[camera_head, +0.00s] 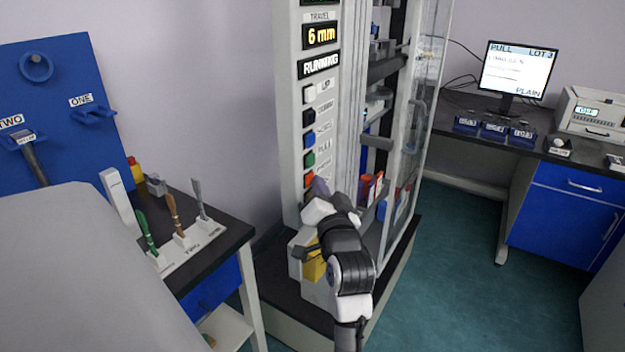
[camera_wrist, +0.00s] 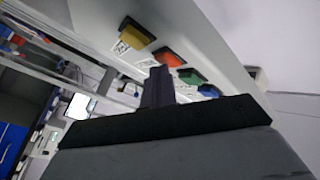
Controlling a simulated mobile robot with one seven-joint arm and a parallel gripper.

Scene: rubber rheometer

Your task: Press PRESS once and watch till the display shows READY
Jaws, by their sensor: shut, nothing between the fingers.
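The tall machine's front panel (camera_head: 289,150) carries a column of coloured buttons. Its display (camera_head: 321,66) reads RUNNING, and the travel readout (camera_head: 322,35) above shows 6 mm. The small button labels are mostly too blurred to read, so I cannot confirm which one is PRESS. My gripper (camera_head: 319,188) is shut and empty at the lower part of this column. In the wrist view my shut fingers (camera_wrist: 158,86) point at the orange-red button (camera_wrist: 168,57), between the yellow button (camera_wrist: 135,34) and the green button (camera_wrist: 191,76). I cannot tell whether the tips touch it.
A side table (camera_head: 215,240) with a rack of coloured-handled tools stands at left, below a blue wall board (camera_head: 62,140). At right, a bench holds a monitor (camera_head: 516,70), blue bins (camera_head: 494,130) and a white instrument (camera_head: 592,112). Green floor (camera_head: 450,270) is clear between.

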